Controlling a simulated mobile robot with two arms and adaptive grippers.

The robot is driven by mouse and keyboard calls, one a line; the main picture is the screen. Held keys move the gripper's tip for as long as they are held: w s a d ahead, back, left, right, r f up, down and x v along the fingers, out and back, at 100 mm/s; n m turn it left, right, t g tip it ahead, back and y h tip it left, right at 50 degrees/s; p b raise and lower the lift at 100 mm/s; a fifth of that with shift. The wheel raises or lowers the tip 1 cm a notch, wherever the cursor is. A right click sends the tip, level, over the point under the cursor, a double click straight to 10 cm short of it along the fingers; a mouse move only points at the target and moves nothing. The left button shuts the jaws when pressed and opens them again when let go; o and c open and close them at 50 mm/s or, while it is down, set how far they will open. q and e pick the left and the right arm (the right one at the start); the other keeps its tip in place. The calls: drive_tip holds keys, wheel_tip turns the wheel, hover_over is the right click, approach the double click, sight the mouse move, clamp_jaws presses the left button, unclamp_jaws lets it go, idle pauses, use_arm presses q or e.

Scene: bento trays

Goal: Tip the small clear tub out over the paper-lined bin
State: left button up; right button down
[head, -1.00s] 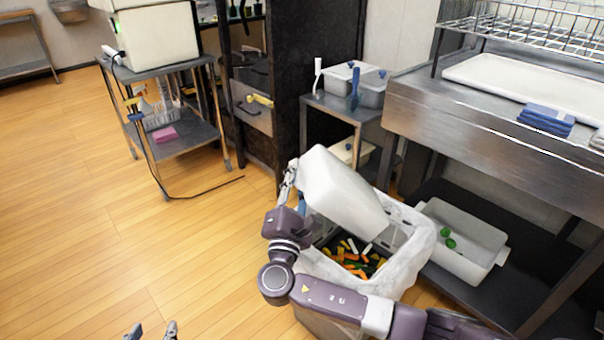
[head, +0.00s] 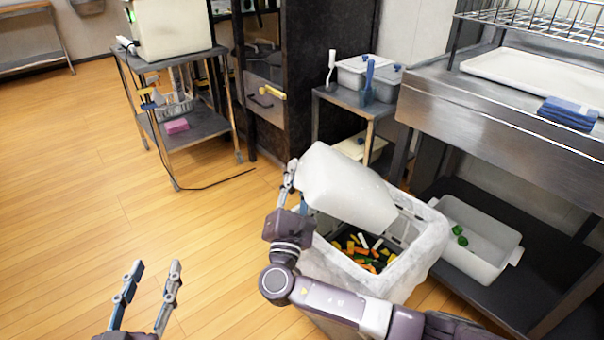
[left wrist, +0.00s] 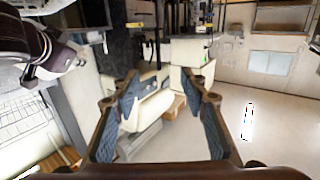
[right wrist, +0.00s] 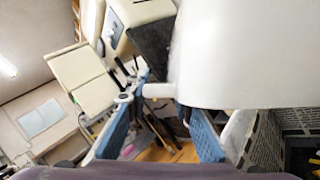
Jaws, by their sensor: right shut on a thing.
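The clear tub (head: 345,190) looks whitish and frosted. It is tilted steeply, underside up, above the lined bin (head: 425,245). My right gripper (head: 288,188) is shut on the tub's left end; in the right wrist view the fingers (right wrist: 155,95) close on a small tab of the tub (right wrist: 245,55). The bin has a pale liner over its rim, and orange, yellow, green and white pieces (head: 365,250) lie inside. The tub's inside is hidden from view. My left gripper (head: 155,272) is open and empty over the floor at lower left; its fingers also show in the left wrist view (left wrist: 160,88).
A second white tub (head: 480,255) with green pieces stands on the lower shelf right of the bin, under the steel counter (head: 490,125). A small side table (head: 345,103) with lidded containers stands behind the bin. A cart (head: 190,130) is at back left. Floor at left is clear.

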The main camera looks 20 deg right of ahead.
drive_tip(key=shift+w+a+f+n, duration=0.1)
drive_tip(key=shift+a+f+n, duration=0.3)
use_arm(q)
wheel_tip(320, 180, up, 12)
drive_tip(key=s+t+h+b, duration=0.2)
drive_tip(key=t, duration=0.3)
drive_tip(key=shift+s+d+f+t, duration=0.2)
drive_tip(key=shift+s+d+t, duration=0.05)
drive_tip(key=shift+d+t, duration=0.15)
use_arm(e)
drive_tip(key=shift+w+a+f+n+t+y, duration=0.15)
drive_tip(key=shift+a+f+n+t+y, duration=0.15)
drive_tip(key=shift+a+f+n, duration=0.4)
drive_tip(key=shift+w+a+f+n+t+y, duration=0.2)
drive_tip(key=shift+a+f+n+t, duration=0.1)
drive_tip(key=shift+a+f+n, duration=0.35)
